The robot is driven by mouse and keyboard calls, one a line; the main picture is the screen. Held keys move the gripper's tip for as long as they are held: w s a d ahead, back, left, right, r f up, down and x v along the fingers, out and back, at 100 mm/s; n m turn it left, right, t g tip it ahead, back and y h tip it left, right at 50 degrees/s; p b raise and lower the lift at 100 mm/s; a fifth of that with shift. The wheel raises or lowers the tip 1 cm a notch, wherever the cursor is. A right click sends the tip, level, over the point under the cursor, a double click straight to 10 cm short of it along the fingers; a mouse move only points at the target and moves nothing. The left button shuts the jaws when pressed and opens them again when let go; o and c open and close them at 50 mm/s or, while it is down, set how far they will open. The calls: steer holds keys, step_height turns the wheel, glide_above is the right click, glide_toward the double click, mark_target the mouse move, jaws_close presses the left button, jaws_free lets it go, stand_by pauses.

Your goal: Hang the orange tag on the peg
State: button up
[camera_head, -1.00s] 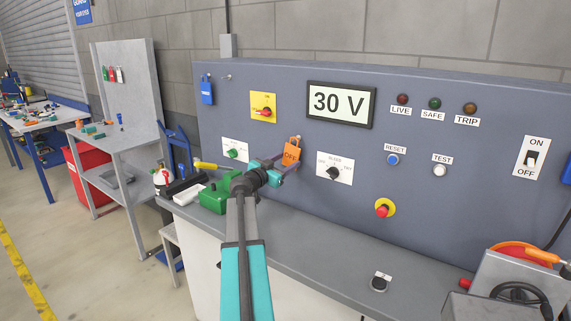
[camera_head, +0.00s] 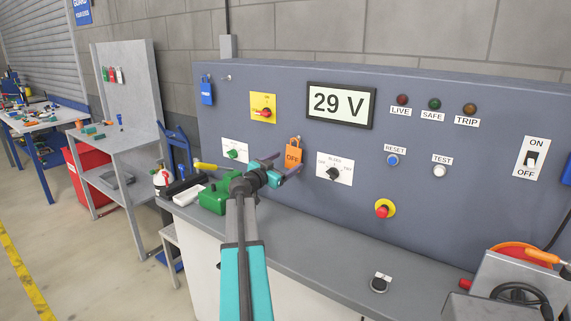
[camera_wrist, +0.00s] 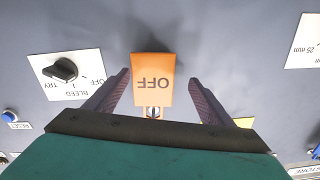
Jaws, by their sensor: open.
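The orange tag (camera_head: 293,154), marked OFF, hangs against the grey-blue panel between the yellow switch plate and the bleed selector. In the wrist view the tag (camera_wrist: 153,75) appears upside down, with a round metal peg end (camera_wrist: 153,112) showing at its hole end. The peg (camera_head: 298,138) is only a small spot in the head view. My gripper (camera_head: 289,163) is open at the tag. In the wrist view its fingers (camera_wrist: 159,78) stand on either side of the tag with gaps, touching neither edge as far as I can see.
The bleed selector (camera_head: 334,170) is close on the right. The yellow switch (camera_head: 264,108) is above left. A green box (camera_head: 214,198) and a white item (camera_head: 188,194) lie on the bench below. The bench's middle is clear.

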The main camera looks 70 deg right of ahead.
steer(key=b+v, duration=0.4)
steer(key=v, duration=0.9)
steer(key=shift+a+b, duration=0.3)
steer(key=shift+a, duration=0.05)
steer(key=shift+w, duration=0.1)
